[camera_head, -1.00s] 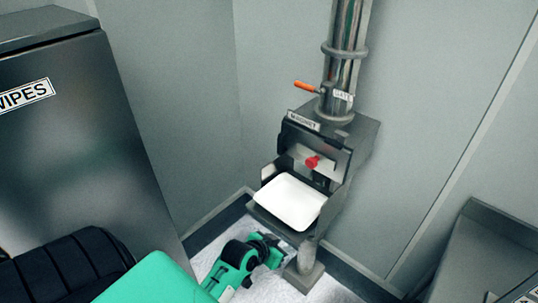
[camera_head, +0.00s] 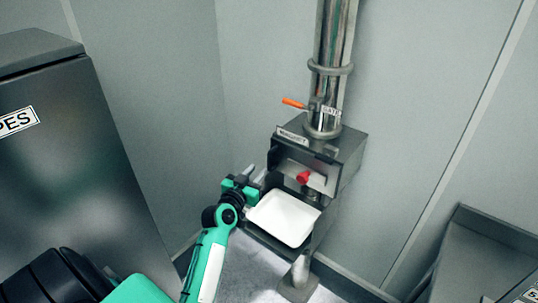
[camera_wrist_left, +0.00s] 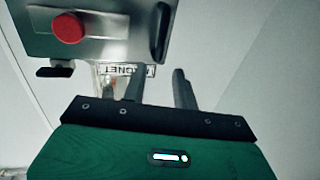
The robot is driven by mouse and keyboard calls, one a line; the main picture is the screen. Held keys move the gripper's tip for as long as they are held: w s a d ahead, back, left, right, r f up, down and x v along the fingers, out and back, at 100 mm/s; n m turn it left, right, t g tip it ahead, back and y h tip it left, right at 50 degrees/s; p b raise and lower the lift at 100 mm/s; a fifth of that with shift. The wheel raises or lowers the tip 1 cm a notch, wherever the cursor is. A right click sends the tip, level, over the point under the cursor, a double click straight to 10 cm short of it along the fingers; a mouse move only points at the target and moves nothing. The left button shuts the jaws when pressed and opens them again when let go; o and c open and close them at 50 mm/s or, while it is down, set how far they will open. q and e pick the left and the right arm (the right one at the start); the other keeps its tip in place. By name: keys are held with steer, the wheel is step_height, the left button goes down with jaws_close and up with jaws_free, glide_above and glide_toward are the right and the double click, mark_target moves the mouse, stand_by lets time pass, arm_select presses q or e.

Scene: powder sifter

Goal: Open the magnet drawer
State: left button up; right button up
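The magnet housing (camera_head: 348,165) is a dark steel box under a vertical pipe, with a "MAGNET" label (camera_head: 292,134). In its opening is the drawer's pale metal front (camera_head: 318,182) with a red knob (camera_head: 303,177). The red knob also shows large in the left wrist view (camera_wrist_left: 69,27), where the label looks upside down. My left gripper (camera_head: 256,175) is at the left of the housing, short of the knob. Its two fingers (camera_wrist_left: 159,88) are apart with nothing between them. My right gripper is in neither view.
A white tray (camera_head: 284,218) sits below the drawer front, close to my left gripper. An orange-handled lever (camera_head: 293,103) sticks out above the housing. A dark wipes cabinet (camera_head: 70,150) stands at left, and a grey sloped unit (camera_head: 475,260) stands at lower right.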

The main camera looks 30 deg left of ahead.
mark_target(269, 157)
arm_select(q)
steer(key=w, duration=0.3)
steer(key=w+p, duration=0.1)
steer(key=w, duration=0.2)
steer(key=w+a+p, duration=0.1)
steer(key=w, duration=0.2)
steer(key=shift+w, duration=0.1)
jaws_close()
